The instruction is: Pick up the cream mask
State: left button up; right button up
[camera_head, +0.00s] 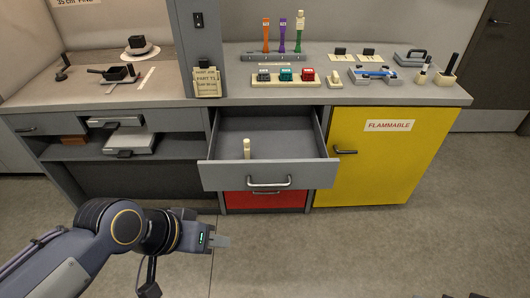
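I cannot tell for certain which thing is the cream mask. A small cream upright piece (247,148) stands in the open grey drawer (266,176), towards its left side. Another small cream piece (334,80) lies on the counter, right of a cream rack. My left gripper (222,241) is low in front of the drawer, to its lower left, well apart from both pieces. Nothing shows in its grip, and its fingers overlap in this view, so their opening is unclear. My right gripper is not recognisable; only dark bits show at the bottom right edge.
The drawer juts out above a red drawer front (263,199), beside a yellow cabinet (372,155). The counter (430,95) carries a cream rack (285,80) with coloured blocks, upright coloured tools and other small items. The floor (400,250) in front is clear.

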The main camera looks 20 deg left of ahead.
aim_at(246, 141)
jog(key=j+z, duration=0.1)
jog(key=z, duration=0.35)
jog(key=j+z, duration=0.1)
jog(key=z, duration=0.3)
jog(key=j+z, duration=0.1)
jog(key=z, duration=0.35)
jog(key=j+z, duration=0.15)
jog(key=z, duration=0.7)
jog(key=k+j, duration=0.2)
jog(key=j, duration=0.2)
jog(key=k+j, duration=0.2)
jog(key=j, duration=0.2)
jog(key=k+j, duration=0.2)
jog(key=j, duration=0.25)
jog(key=k+j, duration=0.2)
jog(key=j, duration=0.2)
jog(key=k+j, duration=0.2)
jog(key=j, duration=0.2)
jog(key=k+j+z, duration=0.1)
jog(key=j, duration=0.3)
jog(key=k+j, duration=0.3)
jog(key=i+j, duration=0.1)
jog(key=j, duration=0.15)
jog(key=i+j, duration=0.1)
jog(key=j, duration=0.1)
